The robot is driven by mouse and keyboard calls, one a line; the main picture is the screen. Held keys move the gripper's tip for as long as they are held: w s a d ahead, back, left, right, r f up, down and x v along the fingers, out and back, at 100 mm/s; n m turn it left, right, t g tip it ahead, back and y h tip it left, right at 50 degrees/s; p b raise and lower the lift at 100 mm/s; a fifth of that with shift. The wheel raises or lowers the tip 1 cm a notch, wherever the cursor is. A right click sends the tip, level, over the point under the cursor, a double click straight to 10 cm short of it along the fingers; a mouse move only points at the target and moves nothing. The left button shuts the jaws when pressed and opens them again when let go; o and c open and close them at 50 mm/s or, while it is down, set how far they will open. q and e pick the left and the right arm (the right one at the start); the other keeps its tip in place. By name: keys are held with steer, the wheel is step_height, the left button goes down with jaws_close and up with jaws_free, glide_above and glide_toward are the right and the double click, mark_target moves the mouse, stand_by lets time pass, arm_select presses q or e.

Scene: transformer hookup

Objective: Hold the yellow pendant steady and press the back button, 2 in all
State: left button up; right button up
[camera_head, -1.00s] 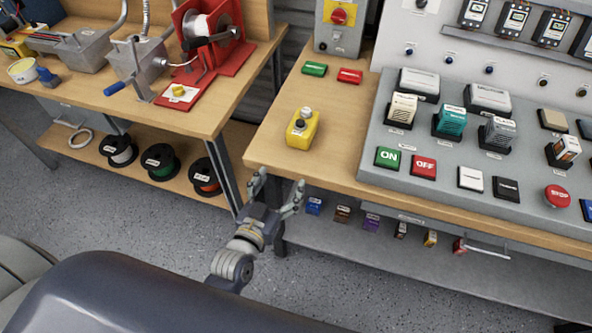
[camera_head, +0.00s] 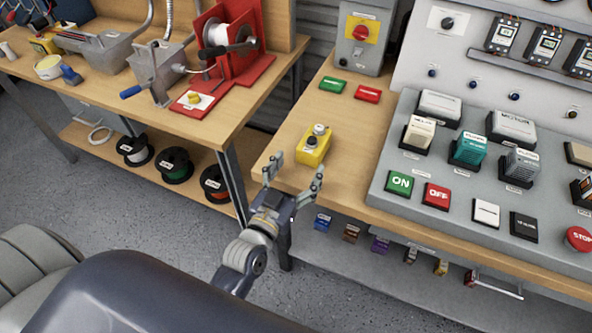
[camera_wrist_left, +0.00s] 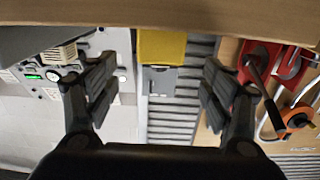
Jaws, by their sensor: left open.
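The yellow pendant (camera_head: 314,147) stands on the wooden bench near its front left corner. It has two buttons on top, a dark one nearer the front and a pale grey one behind it. My left gripper (camera_head: 295,178) is open and empty, just in front of the pendant at the bench edge, with its fingers spread and pointing toward it. In the left wrist view, the pendant (camera_wrist_left: 162,46) shows at the top middle, between and beyond the open fingers (camera_wrist_left: 160,88), apart from them. The buttons are out of sight there. My right gripper is not in view.
A sloped grey console (camera_head: 460,213) with ON and OFF buttons fills the bench to the right. Green (camera_head: 333,86) and red (camera_head: 367,94) labelled blocks lie behind the pendant. A switch box (camera_head: 364,35) stands further back. A second bench with a red winder (camera_head: 225,45) is at left.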

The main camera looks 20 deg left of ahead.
mark_target(312, 143)
arm_select(q)
steer(key=w, duration=0.8)
steer(key=shift+w+d, duration=0.15)
steer(key=shift+d, duration=0.05)
steer(key=shift+w, duration=0.35)
steer(key=c, duration=1.3)
steer(key=shift+c, duration=0.2)
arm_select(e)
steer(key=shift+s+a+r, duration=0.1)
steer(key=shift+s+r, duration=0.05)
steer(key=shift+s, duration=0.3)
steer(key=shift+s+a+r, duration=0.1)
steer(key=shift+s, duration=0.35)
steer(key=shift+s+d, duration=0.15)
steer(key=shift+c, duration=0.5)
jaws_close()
